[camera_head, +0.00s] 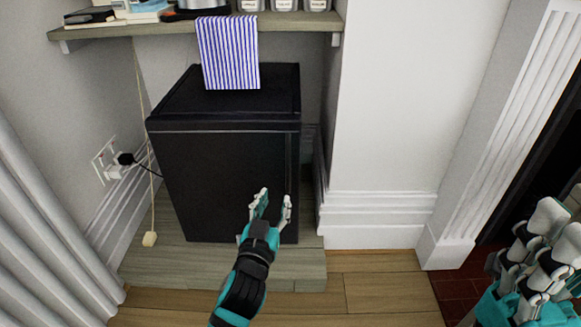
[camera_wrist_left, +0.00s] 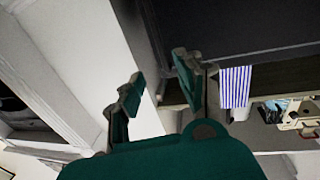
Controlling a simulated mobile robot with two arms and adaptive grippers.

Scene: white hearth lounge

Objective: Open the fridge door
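The black fridge (camera_head: 215,180) stands under a shelf in the head view, with its door shut. A vertical line runs down the right part of its front. My left gripper (camera_head: 274,203) is open and empty, in front of the lower right of the fridge front. I cannot tell whether it touches. In the left wrist view, the open fingers (camera_wrist_left: 160,90) have nothing between them, and the dark fridge (camera_wrist_left: 240,28) lies beyond them at the upper right. My right gripper (camera_head: 556,230) is at the lower right of the head view, apparently open and empty, away from the fridge.
A blue-striped towel (camera_head: 229,55) hangs over the fridge top from the wooden shelf (camera_head: 180,26). A white wall and baseboard (camera_head: 380,215) stand close on the right. A cord with a pull (camera_head: 149,239) and a wall socket (camera_head: 108,160) are on the left.

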